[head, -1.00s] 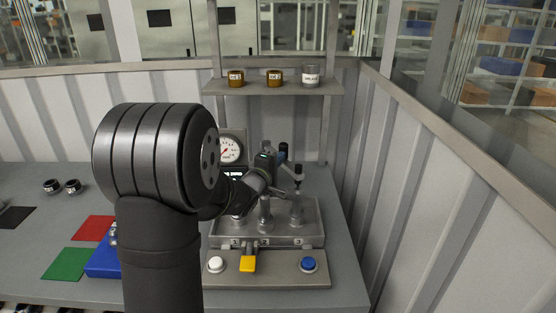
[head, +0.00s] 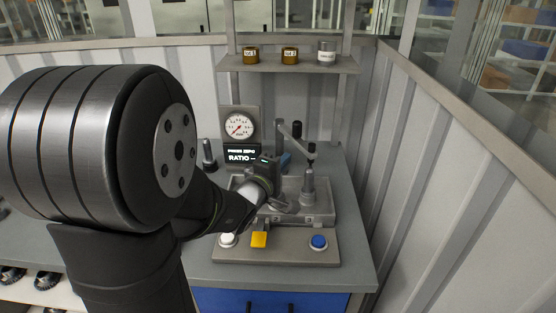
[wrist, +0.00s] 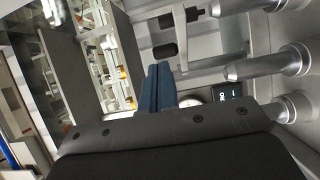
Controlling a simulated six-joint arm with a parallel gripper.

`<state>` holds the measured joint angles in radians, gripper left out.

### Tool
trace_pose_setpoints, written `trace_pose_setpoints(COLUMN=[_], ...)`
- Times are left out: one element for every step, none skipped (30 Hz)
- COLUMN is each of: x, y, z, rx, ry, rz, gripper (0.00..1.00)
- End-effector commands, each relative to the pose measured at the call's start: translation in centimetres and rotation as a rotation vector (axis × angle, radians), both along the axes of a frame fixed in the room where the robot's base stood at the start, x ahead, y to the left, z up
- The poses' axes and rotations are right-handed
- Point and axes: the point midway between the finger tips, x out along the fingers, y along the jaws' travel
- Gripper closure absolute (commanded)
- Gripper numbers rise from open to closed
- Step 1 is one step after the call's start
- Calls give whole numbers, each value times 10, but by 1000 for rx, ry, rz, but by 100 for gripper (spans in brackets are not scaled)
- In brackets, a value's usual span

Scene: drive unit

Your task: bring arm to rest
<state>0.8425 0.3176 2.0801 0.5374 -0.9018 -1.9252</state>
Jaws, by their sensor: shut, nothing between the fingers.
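My gripper (head: 286,161) is at the drive unit's metal base (head: 325,220), beside its upright posts. In the head view its wrist hides part of the base and some posts. One post with a dark top (head: 309,180) stands clear at the right. In the wrist view the gripper's blue fingers (wrist: 160,86) are together, with nothing seen between them. Metal posts (wrist: 268,66) lie to the right of the fingers there. Whether the gripper touches anything cannot be told.
A gauge (head: 238,126) and a display (head: 241,154) reading "RATIO" stand behind the base. A white button (head: 227,241), yellow lever (head: 259,239) and blue button (head: 319,242) are in front. A shelf (head: 300,65) holds jars. A ribbed wall (head: 450,190) closes the right.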

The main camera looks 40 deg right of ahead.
Motion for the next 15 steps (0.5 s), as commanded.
trace_pose_setpoints(x=[-2, -2, -3, -3, -3, -3, -3, -3, -3, -3, -3, -2, -1, 0, 2], y=[1, 2, 3, 3, 3, 3, 3, 3, 2, 2, 2, 2, 1, 0, -2], z=[0, 0, 0, 0, 0, 0, 0, 0, 0, 0, 0, 0, 0, 0, 0], rx=[0, 0, 0, 0, 0, 0, 0, 0, 0, 0, 0, 0, 0, 0, 0], ry=[0, 0, 0, 0, 0, 0, 0, 0, 0, 0, 0, 0, 0, 0, -1], rz=[0, 0, 0, 0, 0, 0, 0, 0, 0, 0, 0, 0, 0, 0, 0], gripper=[100, 100, 100, 100, 100, 100, 100, 100, 100, 100, 100, 100, 100, 100, 100])
